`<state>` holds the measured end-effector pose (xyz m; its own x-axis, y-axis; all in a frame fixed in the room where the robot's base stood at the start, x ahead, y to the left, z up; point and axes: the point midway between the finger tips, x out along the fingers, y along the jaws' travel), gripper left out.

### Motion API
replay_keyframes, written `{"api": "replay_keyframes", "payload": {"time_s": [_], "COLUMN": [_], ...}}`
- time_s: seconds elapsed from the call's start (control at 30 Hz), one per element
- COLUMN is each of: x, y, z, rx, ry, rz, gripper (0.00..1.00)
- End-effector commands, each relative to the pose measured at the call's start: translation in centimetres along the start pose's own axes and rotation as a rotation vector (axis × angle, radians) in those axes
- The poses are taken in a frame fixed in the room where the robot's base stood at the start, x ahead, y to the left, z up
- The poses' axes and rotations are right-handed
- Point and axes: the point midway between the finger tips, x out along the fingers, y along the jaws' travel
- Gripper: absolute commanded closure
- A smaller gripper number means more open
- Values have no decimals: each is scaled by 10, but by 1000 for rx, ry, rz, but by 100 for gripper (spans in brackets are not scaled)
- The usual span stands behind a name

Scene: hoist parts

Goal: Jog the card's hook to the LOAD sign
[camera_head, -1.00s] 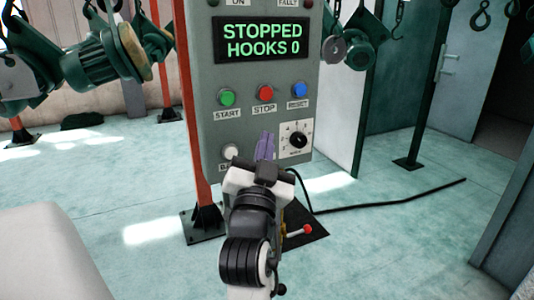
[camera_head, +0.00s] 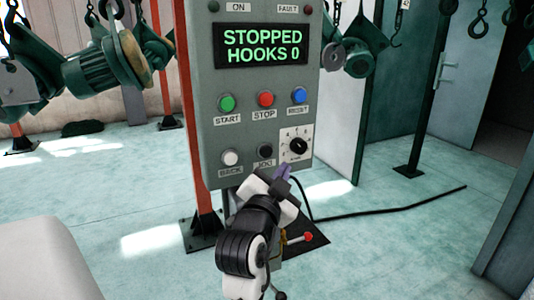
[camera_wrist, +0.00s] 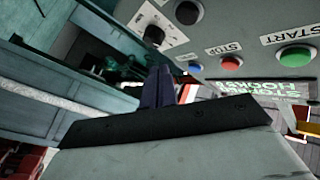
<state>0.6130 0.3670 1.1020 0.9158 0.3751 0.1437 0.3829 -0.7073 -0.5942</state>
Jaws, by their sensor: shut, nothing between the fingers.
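The grey control box (camera_head: 209,120) stands upright with a display (camera_head: 262,45) reading "STOPPED HOOKS 0". The black JOG button (camera_head: 265,151) is in its lower row, beside the white BACK button (camera_head: 230,157). My gripper (camera_head: 284,174) is shut and empty, just below the dial (camera_head: 298,146) at the box's lower edge. In the wrist view its dark fingers (camera_wrist: 158,87) are together, apart from the black button (camera_wrist: 188,12). Hooks hang at the upper right, one dark hook (camera_head: 481,20) and another (camera_head: 398,22) near a small tag. No card or LOAD sign is readable.
Green START (camera_head: 227,103), red STOP (camera_head: 265,99) and blue RESET (camera_head: 299,96) buttons sit above. Green hoist motors (camera_head: 105,62) hang left. A red post (camera_head: 172,90) stands left of the box. A black cable (camera_head: 390,208) crosses the otherwise open floor at right.

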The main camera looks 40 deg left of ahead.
Motion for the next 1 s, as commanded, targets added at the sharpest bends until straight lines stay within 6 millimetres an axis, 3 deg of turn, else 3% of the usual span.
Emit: {"api": "replay_keyframes", "payload": {"time_s": [0.4,1.0], "x": [36,41], "y": [-26,-30], "z": [26,29], "rx": [-1,0], "ry": [0,1], "rz": [0,0], "gripper": [100,100]}}
